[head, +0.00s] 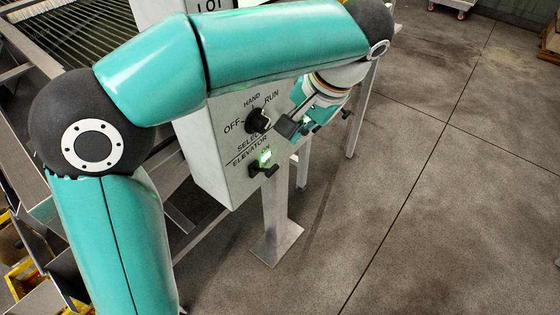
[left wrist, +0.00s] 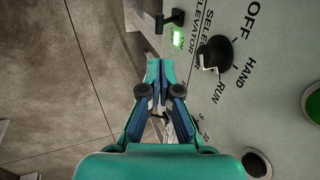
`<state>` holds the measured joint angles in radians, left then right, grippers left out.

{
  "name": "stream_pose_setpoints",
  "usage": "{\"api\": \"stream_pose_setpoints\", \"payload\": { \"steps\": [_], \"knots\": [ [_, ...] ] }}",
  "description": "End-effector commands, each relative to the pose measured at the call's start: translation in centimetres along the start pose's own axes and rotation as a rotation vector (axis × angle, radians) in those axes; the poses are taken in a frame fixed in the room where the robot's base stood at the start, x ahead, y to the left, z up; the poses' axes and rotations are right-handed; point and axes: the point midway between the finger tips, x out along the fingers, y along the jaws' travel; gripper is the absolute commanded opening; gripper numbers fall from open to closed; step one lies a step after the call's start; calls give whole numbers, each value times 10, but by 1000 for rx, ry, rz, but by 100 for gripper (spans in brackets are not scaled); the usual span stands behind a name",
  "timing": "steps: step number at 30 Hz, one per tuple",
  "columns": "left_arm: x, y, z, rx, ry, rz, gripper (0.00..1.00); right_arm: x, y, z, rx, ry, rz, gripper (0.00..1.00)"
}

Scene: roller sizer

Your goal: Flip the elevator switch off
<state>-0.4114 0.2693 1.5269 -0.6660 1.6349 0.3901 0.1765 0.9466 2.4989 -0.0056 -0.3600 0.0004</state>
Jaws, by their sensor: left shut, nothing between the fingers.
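The elevator switch (head: 264,170) is a small black lever low on a pale grey control box, under the word ELEVATOR. A green light (head: 265,156) glows just above it, with small ON lettering beside it. In the left wrist view the switch (left wrist: 170,19) is at the top, with the lit green light (left wrist: 177,38) below it. My left gripper (head: 288,128) is shut and empty, in front of the box's right part, above and right of the switch and apart from it. In the left wrist view my left gripper (left wrist: 160,72) points toward the switch. My right gripper is in neither view.
A black selector knob (head: 257,121), marked OFF, HAND and RUN, sits above the switch, close to my left gripper. It also shows in the left wrist view (left wrist: 213,53), with round buttons farther right. The box stands on a metal post (head: 276,215). Open concrete floor lies right.

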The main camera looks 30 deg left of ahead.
Motion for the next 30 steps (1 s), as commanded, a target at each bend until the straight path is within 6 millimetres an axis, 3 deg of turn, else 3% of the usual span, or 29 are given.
{"api": "stream_pose_setpoints", "payload": {
  "steps": [11, 24, 30],
  "knots": [
    [15, 2, -1, 5, -2, 1, 0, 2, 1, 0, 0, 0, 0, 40],
    [98, 2, -1, 7, -4, 1, 0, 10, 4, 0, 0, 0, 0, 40],
    [127, 3, -1, 7, -3, 2, 0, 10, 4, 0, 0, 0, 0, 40]
  ]
}}
